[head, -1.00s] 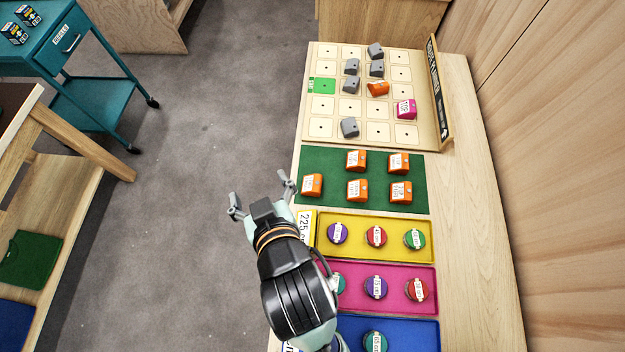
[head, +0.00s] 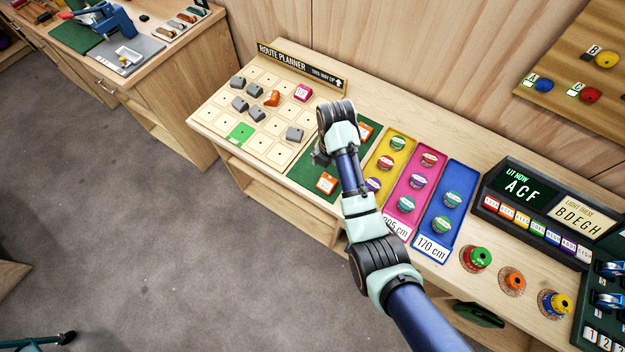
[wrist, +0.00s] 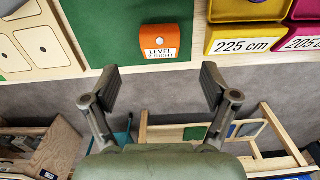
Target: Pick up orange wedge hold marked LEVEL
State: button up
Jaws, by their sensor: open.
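The orange wedge hold marked LEVEL 2 RIGHT (wrist: 160,42) lies on the green mat (wrist: 95,30) in the wrist view, near the mat's front edge. In the head view an orange hold (head: 327,183) sits at the same front part of the mat; its label is too small to read. My gripper (wrist: 162,84) is open and empty. In the wrist view its fingers point toward the hold, one to each side, and appear apart from it. In the head view my arm hides much of the mat. Another orange hold (head: 364,132) shows behind it.
The route planner board (head: 258,110) with grey, orange and pink holds is left of the mat. Yellow (head: 376,166), pink (head: 393,207) and blue (head: 434,223) trays with round holds stand to the right. The bench edge lies in front of the mat.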

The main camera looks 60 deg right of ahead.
aim_at(330, 177)
jog(key=shift+d+f, duration=0.15)
jog(key=shift+s+d+f+b, duration=0.1)
jog(key=shift+d+f+b, duration=0.1)
jog(key=shift+f, duration=0.35)
jog(key=shift+d+f+b, duration=0.1)
jog(key=shift+f+b, duration=0.05)
jog(key=shift+f, duration=0.35)
notch_tip(330, 177, down, 6)
jog(key=shift+r+b, duration=0.25)
jog(key=shift+b, duration=0.45)
jog(key=c, duration=1.3)
